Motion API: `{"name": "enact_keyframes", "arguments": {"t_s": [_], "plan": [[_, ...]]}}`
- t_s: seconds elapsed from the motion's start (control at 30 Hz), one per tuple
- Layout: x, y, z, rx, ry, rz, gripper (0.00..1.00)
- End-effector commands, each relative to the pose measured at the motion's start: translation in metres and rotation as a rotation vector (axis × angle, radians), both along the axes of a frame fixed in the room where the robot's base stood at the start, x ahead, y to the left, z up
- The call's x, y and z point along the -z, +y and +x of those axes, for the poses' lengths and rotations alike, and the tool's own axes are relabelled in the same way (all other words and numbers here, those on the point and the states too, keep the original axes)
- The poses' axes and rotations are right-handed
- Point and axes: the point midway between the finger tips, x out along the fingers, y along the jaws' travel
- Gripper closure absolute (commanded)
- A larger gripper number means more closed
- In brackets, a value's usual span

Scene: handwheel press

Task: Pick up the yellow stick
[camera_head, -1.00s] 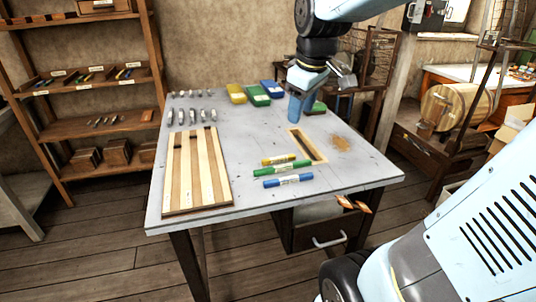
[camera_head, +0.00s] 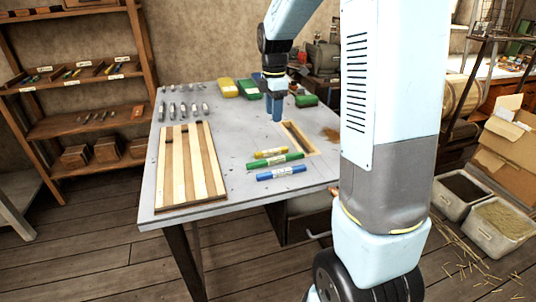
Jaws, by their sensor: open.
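The yellow stick (camera_head: 271,153) lies on the grey table (camera_head: 230,195), behind a green stick (camera_head: 275,162) and a blue stick (camera_head: 281,173). All three sticks lie roughly parallel, each with a pale label at its middle. My gripper (camera_head: 277,115) is above the table, behind the yellow stick and apart from it. It points downward, is open, and holds nothing that I can see. My arm hides the right part of the table.
A striped wooden board (camera_head: 187,165) lies at the left of the table. A yellow box (camera_head: 229,88) and small metal pieces (camera_head: 184,109) stand farther back. Bare tabletop lies left of the sticks.

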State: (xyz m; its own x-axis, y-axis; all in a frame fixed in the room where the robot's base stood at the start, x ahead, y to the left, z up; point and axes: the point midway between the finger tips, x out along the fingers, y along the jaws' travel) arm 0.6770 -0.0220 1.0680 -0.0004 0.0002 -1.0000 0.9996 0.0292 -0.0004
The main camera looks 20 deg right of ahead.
Motion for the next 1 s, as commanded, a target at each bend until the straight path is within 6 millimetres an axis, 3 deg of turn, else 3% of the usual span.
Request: {"name": "enact_keyframes", "arguments": {"t_s": [0.43,0.77,1.0], "plan": [[0.068,0.000,-0.001,-0.001,0.003,0.000,0.51],[0.090,0.000,-0.001,-0.002,0.002,0.000,0.51],[0.123,0.000,-0.003,-0.001,0.003,0.000,0.51]]}}
